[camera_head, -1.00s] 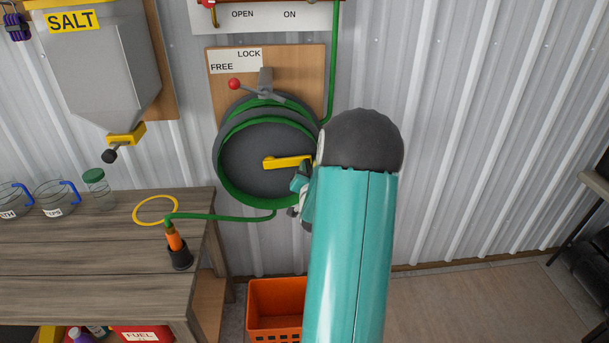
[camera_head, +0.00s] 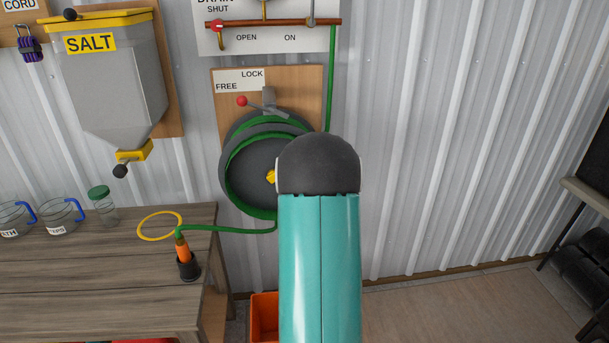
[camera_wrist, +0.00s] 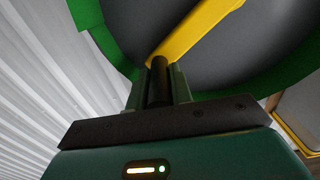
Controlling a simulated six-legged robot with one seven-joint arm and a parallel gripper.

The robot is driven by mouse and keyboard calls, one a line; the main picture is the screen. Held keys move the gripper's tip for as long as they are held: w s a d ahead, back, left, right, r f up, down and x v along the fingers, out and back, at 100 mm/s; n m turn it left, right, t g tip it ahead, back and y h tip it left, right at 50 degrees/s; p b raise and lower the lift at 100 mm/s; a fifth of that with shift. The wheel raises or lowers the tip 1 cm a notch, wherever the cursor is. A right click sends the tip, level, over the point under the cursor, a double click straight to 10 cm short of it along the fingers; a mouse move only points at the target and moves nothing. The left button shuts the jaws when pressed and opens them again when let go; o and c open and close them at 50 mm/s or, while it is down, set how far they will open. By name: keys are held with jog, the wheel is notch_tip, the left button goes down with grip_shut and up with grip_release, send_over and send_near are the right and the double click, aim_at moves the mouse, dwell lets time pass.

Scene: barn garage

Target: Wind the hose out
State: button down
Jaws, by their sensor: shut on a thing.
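The hose reel is a dark grey drum (camera_head: 250,172) on a wooden board (camera_head: 302,95), with green hose (camera_head: 232,185) around it. Its yellow crank (camera_head: 271,177) is mostly hidden behind my arm in the head view. The crank arm (camera_wrist: 198,32) shows in the wrist view with a black handle (camera_wrist: 159,80). My gripper (camera_wrist: 158,92) is shut on that handle; the head view hides it. The hose's free length (camera_head: 230,229) runs left to an orange nozzle (camera_head: 184,248) in a black holder (camera_head: 189,267). The red-knobbed lever (camera_head: 242,101) points left, beneath FREE.
A yellow ring (camera_head: 140,232) lies on the wooden bench (camera_head: 110,270), near glass jugs and a green-lidded jar (camera_head: 101,203). An orange crate (camera_head: 263,318) stands below the reel. A salt hopper (camera_head: 115,75) hangs at left.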

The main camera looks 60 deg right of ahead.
jog(key=w+a+r+n, duration=0.2)
jog(key=w+a+n, duration=0.8)
jog(key=n, duration=0.6)
jog(key=shift+w+a+r+n, duration=0.3)
jog(key=shift+w+a+r, duration=0.1)
jog(key=shift+w, duration=0.75)
jog(key=c, duration=1.3)
grip_release()
jog(key=shift+d, duration=0.1)
jog(key=shift+o, duration=0.2)
jog(key=v, duration=1.4)
